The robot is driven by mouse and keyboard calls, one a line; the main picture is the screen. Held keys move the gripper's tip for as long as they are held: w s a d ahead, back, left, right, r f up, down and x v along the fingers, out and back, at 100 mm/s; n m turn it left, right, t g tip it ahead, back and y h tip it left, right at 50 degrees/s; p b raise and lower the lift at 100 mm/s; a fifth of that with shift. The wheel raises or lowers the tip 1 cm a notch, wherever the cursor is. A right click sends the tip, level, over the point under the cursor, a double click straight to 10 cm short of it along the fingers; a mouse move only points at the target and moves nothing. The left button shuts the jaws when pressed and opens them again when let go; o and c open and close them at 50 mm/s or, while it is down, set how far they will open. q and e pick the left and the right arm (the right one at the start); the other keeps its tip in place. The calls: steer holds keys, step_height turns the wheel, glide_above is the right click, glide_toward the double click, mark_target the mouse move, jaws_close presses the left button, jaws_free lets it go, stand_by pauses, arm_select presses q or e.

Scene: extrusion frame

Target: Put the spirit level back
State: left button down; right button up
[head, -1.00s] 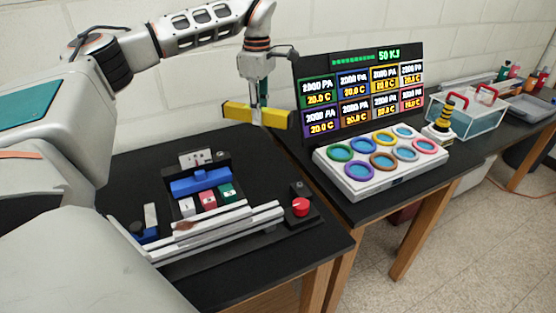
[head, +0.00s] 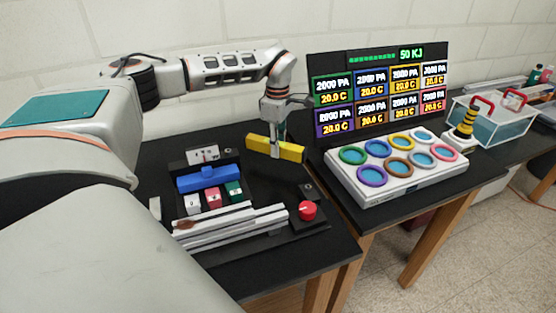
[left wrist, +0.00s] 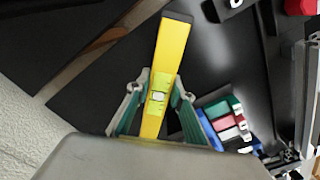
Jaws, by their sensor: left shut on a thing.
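The yellow spirit level (head: 288,151) has dark ends and a small vial window. My left gripper (head: 277,143) is shut around its middle and holds it level over the back right part of the near black table. In the left wrist view the level (left wrist: 172,52) runs lengthwise between the two fingers of the gripper (left wrist: 157,97), with the greenish vial between them. In the head view I cannot tell whether the level touches the table top. My right gripper is in neither view.
A fixture with a blue bar (head: 208,179), small coloured blocks and pale extrusions (head: 230,229) stands left of the level. A red knob (head: 307,210) is in front. A white panel with coloured rings (head: 362,197) and a display board (head: 380,95) stand right. Bare black table surrounds the level.

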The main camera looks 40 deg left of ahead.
mark_target(278, 168)
arm_select(q)
steer(key=shift+w+f, duration=0.1)
steer(key=shift+f, duration=2.65)
steer(key=shift+f, duration=0.2)
steer(key=c, duration=1.8)
jaws_free()
step_height(278, 168, up, 12)
steer(key=shift+r, duration=0.2)
steer(key=shift+f, duration=0.1)
